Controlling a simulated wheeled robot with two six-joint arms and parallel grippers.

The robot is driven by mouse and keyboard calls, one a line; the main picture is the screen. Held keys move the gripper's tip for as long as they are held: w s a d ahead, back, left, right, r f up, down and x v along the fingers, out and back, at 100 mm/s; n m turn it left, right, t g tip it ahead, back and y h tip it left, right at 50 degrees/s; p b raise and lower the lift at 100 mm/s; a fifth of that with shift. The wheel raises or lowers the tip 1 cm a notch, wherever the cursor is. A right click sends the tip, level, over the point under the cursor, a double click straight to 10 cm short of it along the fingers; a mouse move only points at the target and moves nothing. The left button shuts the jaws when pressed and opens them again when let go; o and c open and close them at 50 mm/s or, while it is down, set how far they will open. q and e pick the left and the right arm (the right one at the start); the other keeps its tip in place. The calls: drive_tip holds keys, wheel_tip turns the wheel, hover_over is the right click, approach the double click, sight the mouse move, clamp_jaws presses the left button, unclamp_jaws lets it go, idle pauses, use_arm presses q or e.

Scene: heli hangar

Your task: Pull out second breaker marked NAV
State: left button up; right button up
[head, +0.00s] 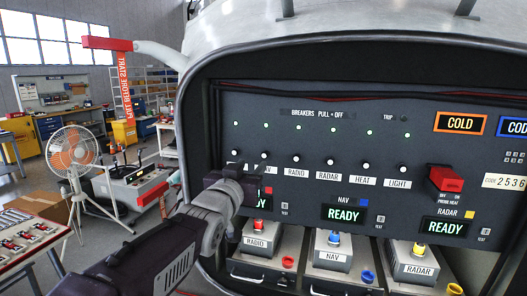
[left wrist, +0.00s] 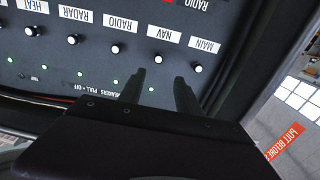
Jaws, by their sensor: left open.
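The breaker row on the dark panel has white-capped knobs. My left gripper (left wrist: 160,77) is open and empty. In the left wrist view its two fingers point at the panel, with the NAV knob in line with the gap just beyond the tips. They look apart from the knob. In the head view my gripper (head: 244,176) is just below the breakers, partly covering the labels. My right gripper is out of view.
The MAIN breaker (left wrist: 197,67) and RADIO breaker (left wrist: 115,48) sit close on either side. Below are READY displays (head: 343,214) and modules labelled RADIO, NAV and RADAR. A red switch guard (head: 445,179) is at right. A red-ended handle (head: 108,44) juts out at upper left.

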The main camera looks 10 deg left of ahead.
sight(264, 156)
use_arm(q)
drive_tip(key=w+p, duration=0.1)
drive_tip(key=w, duration=0.2)
drive_tip(key=w+p, duration=0.1)
drive_tip(key=w, duration=0.2)
drive_tip(key=w+d+p, duration=0.1)
drive_tip(key=w, duration=0.2)
drive_tip(key=shift+w+f, duration=0.3)
drive_tip(key=shift+w+a, duration=0.1)
drive_tip(key=shift+w, duration=0.05)
drive_tip(key=shift+s+r, duration=0.1)
drive_tip(key=shift+s, duration=0.1)
drive_tip(key=shift+w, duration=0.2)
drive_tip(key=shift+c, duration=1.3)
clamp_jaws()
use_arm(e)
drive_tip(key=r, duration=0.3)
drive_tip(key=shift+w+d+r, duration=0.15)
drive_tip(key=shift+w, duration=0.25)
